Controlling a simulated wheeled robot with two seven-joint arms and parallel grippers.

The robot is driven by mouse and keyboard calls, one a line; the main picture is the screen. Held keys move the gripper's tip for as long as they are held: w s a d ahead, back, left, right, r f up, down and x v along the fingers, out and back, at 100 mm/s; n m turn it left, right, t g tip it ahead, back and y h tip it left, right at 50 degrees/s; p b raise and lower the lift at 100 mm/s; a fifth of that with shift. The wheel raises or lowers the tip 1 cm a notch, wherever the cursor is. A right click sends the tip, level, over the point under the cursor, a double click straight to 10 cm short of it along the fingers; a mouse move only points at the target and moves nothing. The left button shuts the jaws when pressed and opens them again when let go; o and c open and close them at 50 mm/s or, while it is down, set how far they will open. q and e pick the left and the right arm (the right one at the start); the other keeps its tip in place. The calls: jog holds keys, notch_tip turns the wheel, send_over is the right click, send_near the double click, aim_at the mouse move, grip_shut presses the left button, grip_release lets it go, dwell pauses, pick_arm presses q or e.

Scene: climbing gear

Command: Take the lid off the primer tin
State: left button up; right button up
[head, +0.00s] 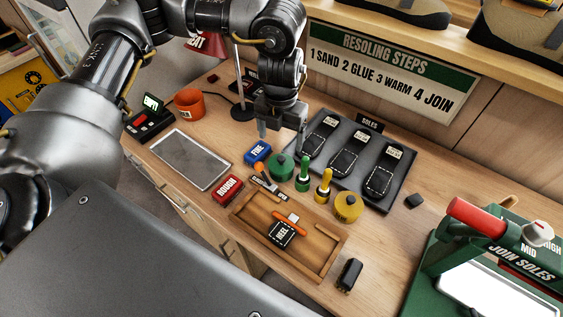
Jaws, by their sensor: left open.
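Two round tins stand on the bench, and no label on either can be read to tell which is primer. The green tin (281,168) has a green top with a small darker knob in the middle. The yellow tin (347,208) also has a closed-looking top with a small knob. My left gripper (282,137) points down, open and empty, just behind and above the green tin as seen here, apart from it. My right gripper is out of view.
Green (303,175) and yellow (323,186) brushes stand between the tins. A blue FINE block (257,152) and red ROUGH block (228,190) lie left. A wooden tray (314,272) is in front, a black soles board (400,198) behind, a green press (440,285) right.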

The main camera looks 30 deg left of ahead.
aim_at(281, 159)
pick_arm(q)
notch_tip(281, 159, down, 5)
jog(key=shift+r, duration=0.2)
jog(key=shift+s+f+p, duration=0.1)
jog(key=shift+f+p, duration=0.2)
jog(key=shift+p, duration=0.15)
notch_tip(281, 159, down, 4)
jog(key=shift+r+p, duration=0.25)
jog(key=shift+p, duration=0.25)
jog(key=shift+a+f, duration=0.1)
jog(key=shift+f, duration=0.45)
jog(key=c, duration=0.7)
